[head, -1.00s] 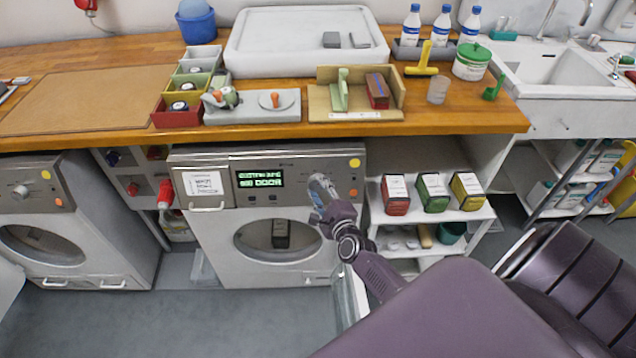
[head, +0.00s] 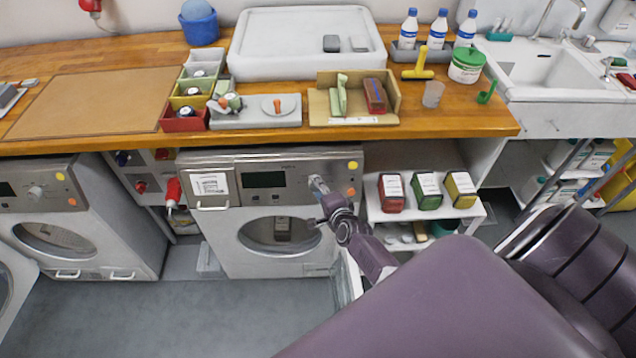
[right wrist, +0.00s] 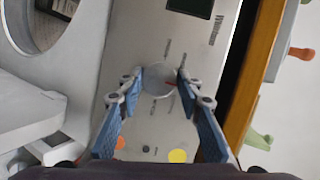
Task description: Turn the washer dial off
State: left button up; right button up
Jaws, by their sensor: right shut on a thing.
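The washer (head: 225,235) stands under the wooden counter, with a round door and a metal control panel. Its display (head: 263,180) is dark; its edge also shows in the right wrist view (right wrist: 190,6). My left gripper is not in view.
A second washer (head: 100,235) stands at the left. Right of the washer, an open shelf holds red, green and yellow boxes (head: 428,190). The counter's front edge (head: 400,130) overhangs just above the panel. The grey floor in front is clear.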

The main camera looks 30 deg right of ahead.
dwell(0.4)
jog(key=o, duration=1.2)
jog(key=shift+c, duration=0.2)
jog(key=v, duration=1.2)
